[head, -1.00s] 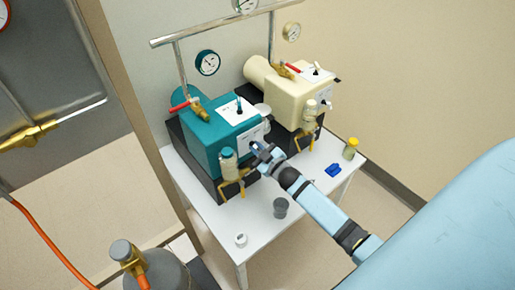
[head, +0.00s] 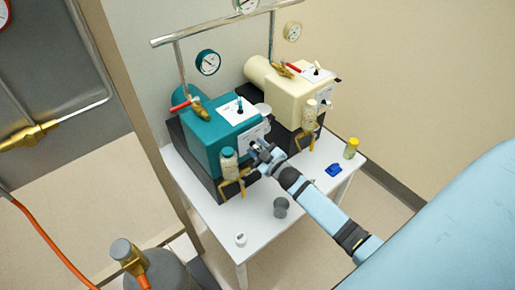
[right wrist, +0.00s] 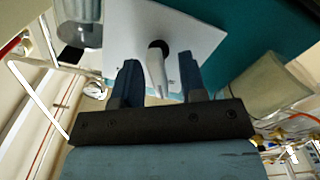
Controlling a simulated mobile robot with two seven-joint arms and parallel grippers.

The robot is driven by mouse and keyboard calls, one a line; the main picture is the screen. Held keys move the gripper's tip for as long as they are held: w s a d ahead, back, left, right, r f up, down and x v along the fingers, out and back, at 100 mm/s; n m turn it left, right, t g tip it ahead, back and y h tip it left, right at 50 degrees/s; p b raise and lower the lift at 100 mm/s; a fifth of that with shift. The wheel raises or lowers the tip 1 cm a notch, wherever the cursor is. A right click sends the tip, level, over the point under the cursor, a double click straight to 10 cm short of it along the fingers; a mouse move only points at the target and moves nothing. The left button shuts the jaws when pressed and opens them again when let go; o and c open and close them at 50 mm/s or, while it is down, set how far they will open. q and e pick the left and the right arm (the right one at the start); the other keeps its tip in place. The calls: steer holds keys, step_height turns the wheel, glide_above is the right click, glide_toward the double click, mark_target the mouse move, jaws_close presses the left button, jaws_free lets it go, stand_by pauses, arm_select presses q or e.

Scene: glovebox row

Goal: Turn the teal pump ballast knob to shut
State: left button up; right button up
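The teal pump (head: 205,145) stands on the white table (head: 262,222), with a white plate on its front face (head: 246,139). In the right wrist view the white plate (right wrist: 120,38) carries the ballast knob (right wrist: 156,68), a pale pointer with a dark round hub. My right gripper (head: 260,149) is at the pump's front face. Its two blue fingers (right wrist: 160,78) are open on either side of the pointer, with a visible gap on each side. In the head view the gripper hides the knob. My left gripper is not in view.
A cream pump (head: 290,98) stands behind to the right. A bottle with a teal cap (head: 228,165) is close left of my gripper. A grey cup (head: 280,207), a blue item (head: 333,170) and a yellow-capped vial (head: 351,148) are on the table. A gas cylinder (head: 165,272) stands at front left.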

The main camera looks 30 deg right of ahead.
steer(key=s+d, duration=0.1)
steer(key=s, duration=1.2)
steer(key=shift+s, duration=0.35)
steer(key=s+a+r+m+g+p, duration=0.2)
steer(key=s+a+p, duration=0.3)
steer(key=a, duration=0.3)
steer(key=s+a+r+m+g+y+p, duration=0.1)
steer(key=s+a+r+m+g+p, duration=0.1)
steer(key=s+a+g+p, duration=0.3)
steer(key=s+a+r+p, duration=0.1)
steer(key=s+a, duration=0.2)
steer(key=a, duration=0.1)
steer(key=shift+a+y, duration=0.3)
steer(key=shift+s+r, duration=0.1)
stand_by(0.8)
